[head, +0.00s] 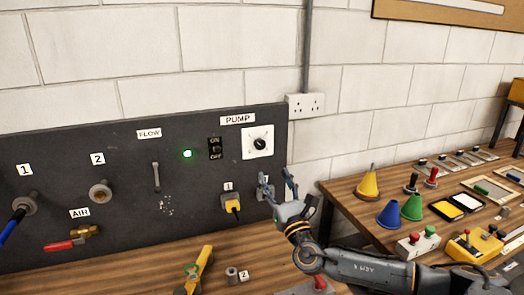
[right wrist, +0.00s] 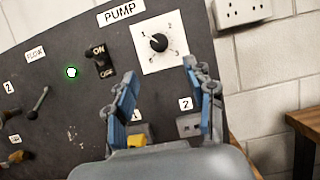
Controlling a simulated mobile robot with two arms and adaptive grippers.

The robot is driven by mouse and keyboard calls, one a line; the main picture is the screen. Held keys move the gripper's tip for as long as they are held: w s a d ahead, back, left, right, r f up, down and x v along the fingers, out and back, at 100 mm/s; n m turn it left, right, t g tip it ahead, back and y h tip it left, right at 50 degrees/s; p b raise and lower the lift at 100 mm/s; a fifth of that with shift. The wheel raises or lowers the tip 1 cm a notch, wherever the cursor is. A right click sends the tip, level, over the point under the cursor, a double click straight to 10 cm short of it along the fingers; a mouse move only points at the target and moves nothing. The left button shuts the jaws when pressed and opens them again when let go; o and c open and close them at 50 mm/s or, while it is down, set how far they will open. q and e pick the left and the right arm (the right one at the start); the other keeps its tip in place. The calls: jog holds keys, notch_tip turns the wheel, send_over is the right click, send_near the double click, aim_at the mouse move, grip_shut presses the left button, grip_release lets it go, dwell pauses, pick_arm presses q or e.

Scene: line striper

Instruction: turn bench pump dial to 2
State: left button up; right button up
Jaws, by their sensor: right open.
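The pump dial (head: 260,143) is a black round knob on a white square plate under the PUMP label, on the dark panel. It also shows in the right wrist view (right wrist: 159,42), with small marks around it; its exact setting is too small to read surely. My right gripper (head: 277,181) is open and empty, below and slightly right of the dial. In the right wrist view its two blue-padded fingers (right wrist: 160,72) point up at the panel, apart from the knob, which shows above and between them. My left gripper does not show.
An ON/OFF switch (head: 215,148) and a lit green lamp (head: 187,153) sit left of the dial. Below are socket 1 with a yellow plug (head: 232,203) and socket 2 (right wrist: 188,124). A wooden table (head: 345,190) with cones and buttons stands right.

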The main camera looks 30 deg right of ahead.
aim_at(261, 147)
jog(key=p+x, duration=0.2)
jog(key=x, duration=0.8)
jog(key=shift+p, duration=0.3)
jog(key=shift+w+d+r, duration=0.15)
jog(key=shift+w, duration=0.25)
grip_shut()
